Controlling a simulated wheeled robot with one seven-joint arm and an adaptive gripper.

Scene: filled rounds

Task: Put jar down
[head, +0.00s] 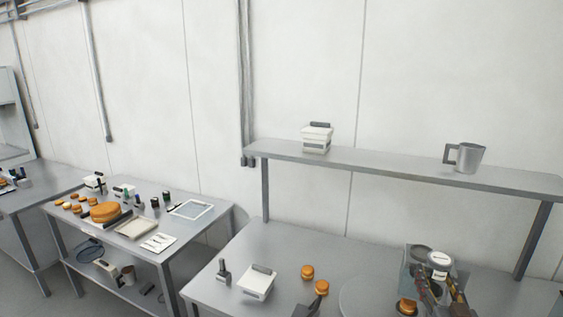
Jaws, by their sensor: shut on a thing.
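A small jar (438,259) with a white top shows at the lower right. My gripper (436,284) is at the jar, seen from above and behind, and is shut on it. My gripper and arm hide the jar's lower part. I cannot tell whether the jar's base touches the worktop (225,293) below.
A clear-sided container with a dark round item (419,252) is close beside the jar. Orange round items (307,271) and a white box (258,283) stand left on the worktop. A raised shelf (390,171) behind holds a metal mug (468,158) and another white box (316,139).

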